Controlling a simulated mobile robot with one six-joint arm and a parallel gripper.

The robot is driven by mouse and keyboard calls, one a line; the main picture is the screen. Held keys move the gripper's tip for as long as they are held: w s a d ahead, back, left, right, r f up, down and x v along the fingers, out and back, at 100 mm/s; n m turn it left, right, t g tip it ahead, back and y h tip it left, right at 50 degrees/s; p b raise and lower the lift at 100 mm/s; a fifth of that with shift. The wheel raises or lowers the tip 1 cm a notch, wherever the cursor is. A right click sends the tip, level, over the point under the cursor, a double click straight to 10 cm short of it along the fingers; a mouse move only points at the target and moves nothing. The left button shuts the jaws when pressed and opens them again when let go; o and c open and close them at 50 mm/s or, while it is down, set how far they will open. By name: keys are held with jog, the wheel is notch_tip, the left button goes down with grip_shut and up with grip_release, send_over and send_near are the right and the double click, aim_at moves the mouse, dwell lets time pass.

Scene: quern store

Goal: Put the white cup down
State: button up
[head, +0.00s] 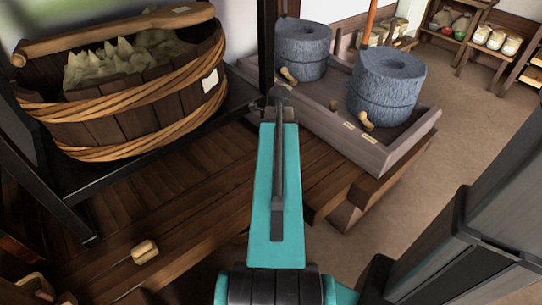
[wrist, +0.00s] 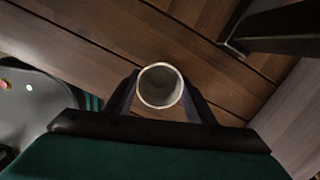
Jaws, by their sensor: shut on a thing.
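The white cup (wrist: 160,86) shows in the wrist view, its round open mouth facing the camera. My gripper (wrist: 160,92) is shut on it, with one dark finger on each side of the cup. Brown wooden planks (wrist: 75,45) lie beneath the cup. I cannot tell whether its base touches the planks. In the head view my teal arm reaches forward over the wooden platform (head: 185,195), and the cup and gripper are hidden.
A wooden tub (head: 130,125) stands on a black-framed shelf at left. Two grey querns (head: 303,50) (head: 385,88) stand in a wooden tray (head: 390,150) beyond. A small wooden block (head: 145,251) lies on the planks. Black frame bars (wrist: 275,27) are close to the cup.

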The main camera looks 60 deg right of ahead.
jog(key=shift+f+b, duration=1.2)
jog(key=shift+f, duration=0.1)
jog(key=shift+f, duration=0.1)
jog(key=o, duration=1.2)
notch_tip(320, 180, up, 12)
jog(key=s+p, duration=0.1)
jog(key=p, duration=0.2)
jog(key=shift+s, duration=0.25)
jog(key=shift+s, duration=0.1)
